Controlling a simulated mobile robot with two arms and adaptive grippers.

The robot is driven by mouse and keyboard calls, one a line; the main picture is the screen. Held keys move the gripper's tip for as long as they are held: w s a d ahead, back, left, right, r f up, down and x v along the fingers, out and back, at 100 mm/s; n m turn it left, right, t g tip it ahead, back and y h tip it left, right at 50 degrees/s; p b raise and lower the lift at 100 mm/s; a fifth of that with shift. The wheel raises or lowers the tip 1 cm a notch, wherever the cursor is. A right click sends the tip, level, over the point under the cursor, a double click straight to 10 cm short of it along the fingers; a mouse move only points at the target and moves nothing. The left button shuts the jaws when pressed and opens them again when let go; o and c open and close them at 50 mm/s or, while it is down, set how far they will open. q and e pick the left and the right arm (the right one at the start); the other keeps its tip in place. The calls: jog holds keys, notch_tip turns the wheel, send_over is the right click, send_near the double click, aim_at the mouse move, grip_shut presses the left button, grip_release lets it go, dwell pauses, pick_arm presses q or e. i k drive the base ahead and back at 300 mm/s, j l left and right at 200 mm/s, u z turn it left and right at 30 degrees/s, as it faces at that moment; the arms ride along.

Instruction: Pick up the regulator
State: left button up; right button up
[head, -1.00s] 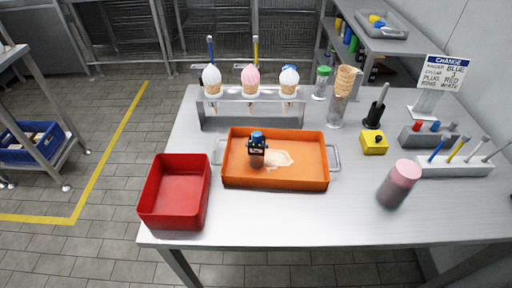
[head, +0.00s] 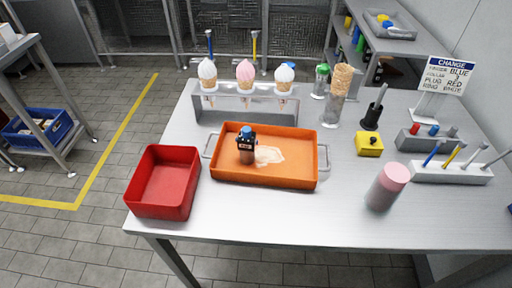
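What I take to be the regulator is a small dark device with a blue top (head: 246,143). It stands upright in the orange tray (head: 262,181) on the metal table, beside a pale puddle (head: 269,156). Its lower part looks brownish and its front carries a small label that I cannot read. Neither of my grippers shows in the head view.
A red bin (head: 163,201) stands left of the tray. A rack (head: 245,104) with three ice-cream cones is behind it. To the right are a pink-topped cylinder (head: 387,187), a yellow box (head: 369,144), tool blocks (head: 452,173) and a sign (head: 446,75). The table's front middle is clear.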

aim_at(246, 148)
jog(key=l+u, duration=0.15)
jog(key=l, duration=0.35)
jog(key=k+l+u, duration=0.15)
jog(key=l, duration=0.3)
jog(key=l+u, duration=0.1)
jog(key=l, duration=0.35)
jog(key=k+l+u, duration=0.15)
jog(key=l, duration=0.3)
